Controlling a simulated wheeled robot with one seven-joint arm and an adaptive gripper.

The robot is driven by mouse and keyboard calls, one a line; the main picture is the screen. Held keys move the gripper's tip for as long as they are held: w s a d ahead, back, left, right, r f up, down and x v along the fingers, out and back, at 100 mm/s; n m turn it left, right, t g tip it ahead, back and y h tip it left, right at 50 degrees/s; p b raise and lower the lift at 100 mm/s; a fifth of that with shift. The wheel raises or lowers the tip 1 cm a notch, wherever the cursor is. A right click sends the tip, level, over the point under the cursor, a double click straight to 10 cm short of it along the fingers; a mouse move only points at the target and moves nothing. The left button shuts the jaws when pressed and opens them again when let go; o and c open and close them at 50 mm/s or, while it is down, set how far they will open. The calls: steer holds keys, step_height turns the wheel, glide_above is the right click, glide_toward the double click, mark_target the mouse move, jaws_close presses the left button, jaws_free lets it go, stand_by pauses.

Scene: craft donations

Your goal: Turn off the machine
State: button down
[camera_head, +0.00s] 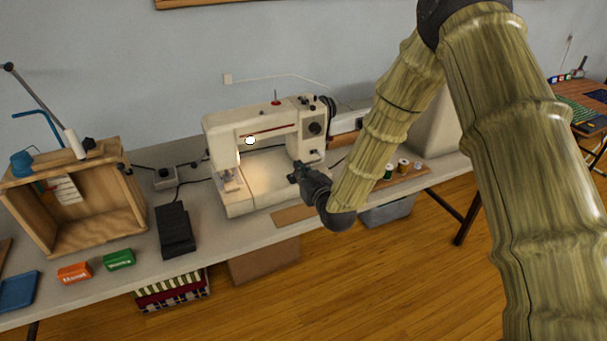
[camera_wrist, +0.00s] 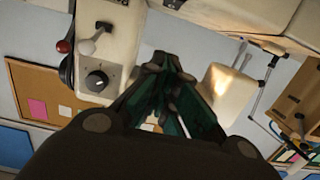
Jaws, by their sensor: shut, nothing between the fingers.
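The cream sewing machine (camera_head: 262,132) stands on the table, its lamp glowing over the needle area at its left end. Its right column bears a dark round dial (camera_head: 315,128). In the wrist view the machine's body (camera_wrist: 118,40) fills the upper left, with a dial (camera_wrist: 97,80) and a pale lever (camera_wrist: 93,39) on it. My gripper (camera_head: 295,174) is in front of the column's lower part, its fingertips pointing toward the machine. It also shows in the wrist view (camera_wrist: 167,65), fingers together and empty. Whether the fingertips touch the machine cannot be told.
A wooden box (camera_head: 85,205) and a black pedal (camera_head: 175,230) stand left of the machine. Thread spools (camera_head: 403,165) sit to the right, behind my arm. A grey bin (camera_head: 387,210) is below the table.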

steer(key=p, duration=0.1)
glide_above(293, 181)
steer(key=shift+f, duration=0.25)
step_height(293, 181, down, 2)
steer(key=shift+p, duration=0.4)
steer(key=shift+w+f, duration=0.1)
steer(key=shift+f, duration=0.95)
